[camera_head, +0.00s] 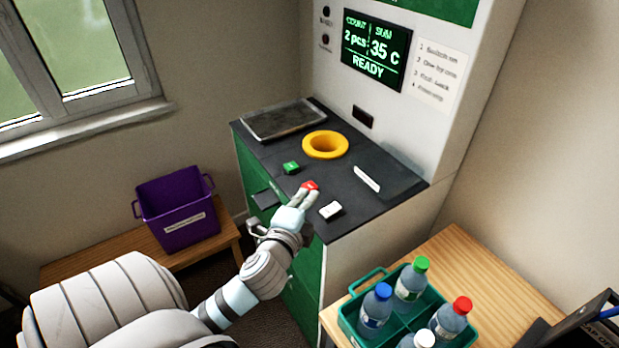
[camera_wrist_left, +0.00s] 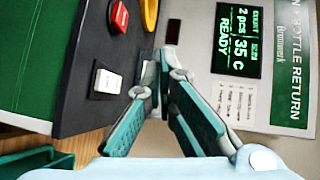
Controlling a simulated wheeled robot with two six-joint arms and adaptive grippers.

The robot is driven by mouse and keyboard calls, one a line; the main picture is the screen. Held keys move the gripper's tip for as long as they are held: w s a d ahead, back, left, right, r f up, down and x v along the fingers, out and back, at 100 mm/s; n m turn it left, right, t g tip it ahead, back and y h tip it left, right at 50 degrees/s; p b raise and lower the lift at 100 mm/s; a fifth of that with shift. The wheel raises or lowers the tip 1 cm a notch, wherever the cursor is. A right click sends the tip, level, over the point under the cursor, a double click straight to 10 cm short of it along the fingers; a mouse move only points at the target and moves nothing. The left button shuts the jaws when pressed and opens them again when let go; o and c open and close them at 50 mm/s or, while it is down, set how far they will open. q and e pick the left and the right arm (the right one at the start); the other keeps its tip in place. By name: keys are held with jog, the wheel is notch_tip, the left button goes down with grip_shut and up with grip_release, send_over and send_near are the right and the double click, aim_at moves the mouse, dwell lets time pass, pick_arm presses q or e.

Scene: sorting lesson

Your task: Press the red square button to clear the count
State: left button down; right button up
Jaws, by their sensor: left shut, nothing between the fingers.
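The red square button (camera_head: 310,185) is on the dark counter of the bottle return machine, between a green button (camera_head: 291,167) and a white button (camera_head: 330,210). In the left wrist view the red button (camera_wrist_left: 119,17) is at the upper left, to the left of my fingertips. My left gripper (camera_head: 309,194) is shut and empty, its fingertips just in front of the red button in the head view. The screen (camera_head: 374,51) reads 2 pcs, 35 C and READY. My right gripper is out of view.
A yellow ring opening (camera_head: 325,145) and a metal tray (camera_head: 284,120) are farther back on the counter. A purple bin (camera_head: 178,207) stands on a bench at left. A green crate (camera_head: 378,278) with several capped bottles stands on the wooden table at right.

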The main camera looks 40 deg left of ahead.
pick_arm(q)
jog(key=w+d+r+m+t+h, duration=0.25)
jog(key=w+r+m+t, duration=0.35)
jog(key=r+m, duration=0.5)
jog(key=w+d+r+m+g+h, duration=0.1)
jog(key=w+d+m+g+h, duration=0.15)
jog(key=m+h, duration=0.8)
jog(key=w+d+r+m+g+h, duration=0.1)
jog(key=d+r+m+g+h, duration=0.2)
jog(key=m, duration=1.4)
jog(key=a+f+m+g+y, duration=0.3)
jog(key=a+m, duration=0.3)
jog(key=a, duration=0.2)
jog(key=a+f+m+g+y, duration=0.3)
jog(key=a+f+m+y, duration=0.3)
jog(key=a, duration=0.2)
jog(key=shift+a+f, duration=0.25)
jog(key=shift+a, duration=0.05)
jog(key=shift+w+f+m, duration=0.1)
jog(key=shift+w+m, duration=0.05)
jog(key=shift+m, duration=0.1)
